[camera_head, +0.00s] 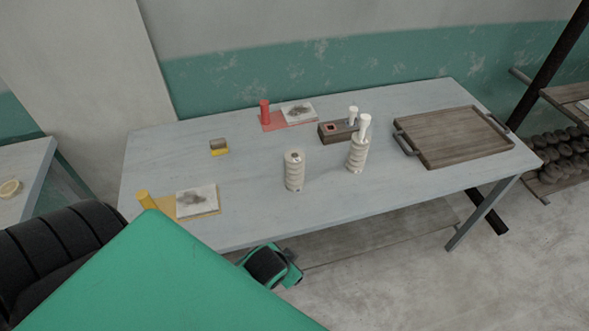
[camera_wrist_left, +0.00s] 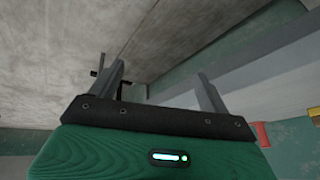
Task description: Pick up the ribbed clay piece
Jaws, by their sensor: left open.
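Two pale ribbed pieces stand upright on the grey table (camera_head: 250,215) in the head view. One ribbed clay piece (camera_head: 294,173) stands near the middle, with a small dark mark on its top. The other ribbed piece (camera_head: 356,154) stands to its right, with a smooth white knobbed part (camera_head: 364,126) rising from its top. I cannot tell which one the task means. My left gripper (camera_wrist_left: 160,72) is open and empty in the left wrist view, with its fingers wide apart. In the head view its fingers are hidden; the green and black arm part below the table's front edge is mine.
A wooden tray with dark handles (camera_head: 455,140) lies at the right. The table's left middle is mostly free.

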